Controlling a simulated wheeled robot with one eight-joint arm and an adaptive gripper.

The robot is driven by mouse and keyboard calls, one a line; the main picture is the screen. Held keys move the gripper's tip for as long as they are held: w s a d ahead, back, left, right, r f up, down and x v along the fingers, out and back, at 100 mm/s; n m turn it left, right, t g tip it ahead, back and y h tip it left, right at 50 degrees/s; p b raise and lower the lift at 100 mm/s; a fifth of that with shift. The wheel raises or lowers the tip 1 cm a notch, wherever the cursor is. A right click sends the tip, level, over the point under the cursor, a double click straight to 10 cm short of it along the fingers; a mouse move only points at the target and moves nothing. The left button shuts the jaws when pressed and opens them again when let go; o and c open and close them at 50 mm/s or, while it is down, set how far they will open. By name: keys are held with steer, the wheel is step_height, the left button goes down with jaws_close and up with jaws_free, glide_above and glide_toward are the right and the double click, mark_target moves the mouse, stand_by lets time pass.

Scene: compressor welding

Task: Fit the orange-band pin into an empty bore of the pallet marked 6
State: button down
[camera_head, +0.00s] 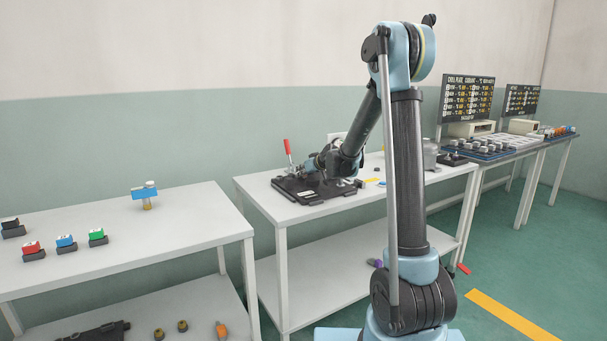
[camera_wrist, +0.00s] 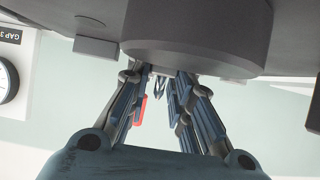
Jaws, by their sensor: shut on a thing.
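My gripper (camera_head: 316,163) is low over the black fixture (camera_head: 312,192) on the middle table, beside an upright red handle (camera_head: 287,147). In the wrist view my gripper (camera_wrist: 160,76) has its fingertips close together below a large grey round body (camera_wrist: 197,32). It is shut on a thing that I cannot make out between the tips. I cannot pick out an orange-band pin for sure. Small orange-topped pieces (camera_head: 558,130) stand on the far right table. No pallet marking 6 is readable, and no empty bore can be told at this distance.
The left table holds red (camera_head: 32,247), blue (camera_head: 66,242) and green (camera_head: 97,236) blocks and a blue-and-white piece (camera_head: 146,193). Dark trays (camera_head: 484,155) with grey parts lie on the right table before two screens (camera_head: 467,99). A gauge (camera_wrist: 6,80) shows in the wrist view.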

steer(key=shift+f, duration=0.1)
steer(key=c, duration=1.3)
jaws_free()
steer(key=shift+f, duration=0.1)
steer(key=shift+c, duration=0.2)
steer(key=shift+s+d, duration=0.1)
steer(key=shift+s, duration=0.05)
steer(key=shift+v, duration=5.85)
